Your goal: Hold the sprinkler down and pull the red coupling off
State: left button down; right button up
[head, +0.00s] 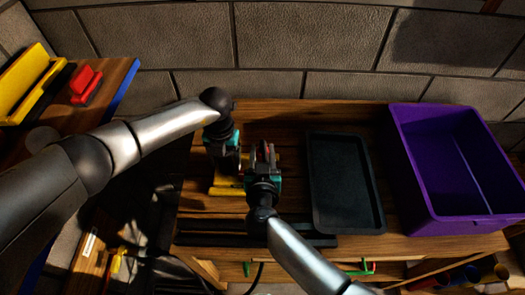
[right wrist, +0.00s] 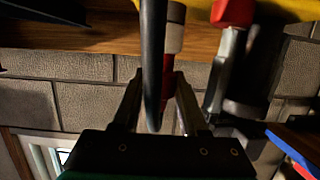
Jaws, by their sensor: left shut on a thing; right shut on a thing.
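The yellow sprinkler (head: 225,191) sits on the wooden bench, mostly covered by my grippers in the head view; a yellow part (right wrist: 285,10) shows at the top of the right wrist view. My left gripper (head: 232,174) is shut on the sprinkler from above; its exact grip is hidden. My right gripper (head: 264,160) is beside it to the right. In the right wrist view, the red coupling (right wrist: 169,84) lies between its fingers, which are shut on it. A pale collar (right wrist: 175,38) adjoins the coupling. A dark hose-like bar passes in front and partly hides it.
A black tray (head: 319,165) lies right of the grippers. A purple bin (head: 408,165) stands at the bench's right. A side surface (head: 112,78) at left holds yellow and red items. The block wall rises behind the bench.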

aim_at(263, 146)
grip_shut()
jog(key=shift+r, duration=0.1)
jog(key=shift+r, duration=1.95)
pick_arm(q)
grip_release()
jog(key=shift+d+r, duration=0.1)
jog(key=shift+r, duration=3.9)
